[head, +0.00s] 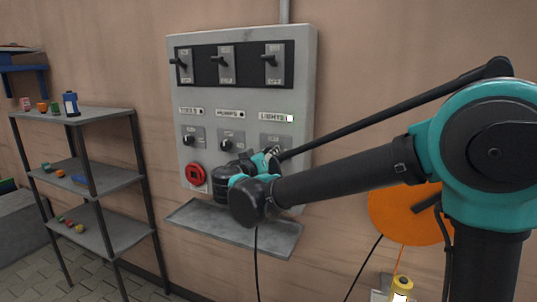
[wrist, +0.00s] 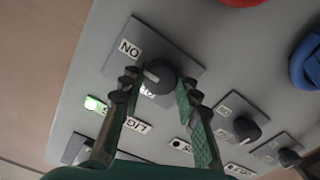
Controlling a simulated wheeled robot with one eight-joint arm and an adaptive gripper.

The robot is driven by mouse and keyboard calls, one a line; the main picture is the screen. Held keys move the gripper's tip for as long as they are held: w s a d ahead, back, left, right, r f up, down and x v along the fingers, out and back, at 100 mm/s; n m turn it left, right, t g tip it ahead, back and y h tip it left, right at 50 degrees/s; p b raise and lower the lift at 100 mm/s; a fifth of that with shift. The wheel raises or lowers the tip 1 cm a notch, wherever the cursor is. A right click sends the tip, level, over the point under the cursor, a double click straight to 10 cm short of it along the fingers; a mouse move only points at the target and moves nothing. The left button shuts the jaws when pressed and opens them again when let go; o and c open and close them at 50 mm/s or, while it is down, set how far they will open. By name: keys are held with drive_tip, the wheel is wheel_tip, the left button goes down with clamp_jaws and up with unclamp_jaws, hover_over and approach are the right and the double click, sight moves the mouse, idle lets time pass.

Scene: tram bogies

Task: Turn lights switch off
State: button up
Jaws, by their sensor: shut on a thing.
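The lights switch is a black rotary knob (wrist: 158,74) with a white mark, on a grey plate in the wrist view. An ON label (wrist: 130,48) is at the plate's upper left; a second label below the knob is partly hidden. My gripper (wrist: 160,90) has one finger on each side of the knob and is shut on it. The lamp by the LIGHTS label glows green (wrist: 92,104); it is also lit in the head view (head: 291,118). There my gripper (head: 273,154) covers the knob at the lower right of the grey panel (head: 210,133).
Two similar knobs (head: 189,140) (head: 227,144) and a red round button (head: 195,174) share the panel. Lever switches (head: 225,62) sit above. A grey ledge (head: 200,222) juts out below. A shelf rack (head: 118,113) stands left; an orange disc (head: 395,212) is right.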

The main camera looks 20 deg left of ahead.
drive_tip(key=shift+c, duration=1.2)
drive_tip(key=shift+n, duration=0.3)
drive_tip(key=n, duration=1.7)
drive_tip(key=shift+f, duration=0.1)
drive_tip(key=shift+n, duration=0.3)
drive_tip(key=o, duration=1.2)
drive_tip(key=shift+c, duration=0.2)
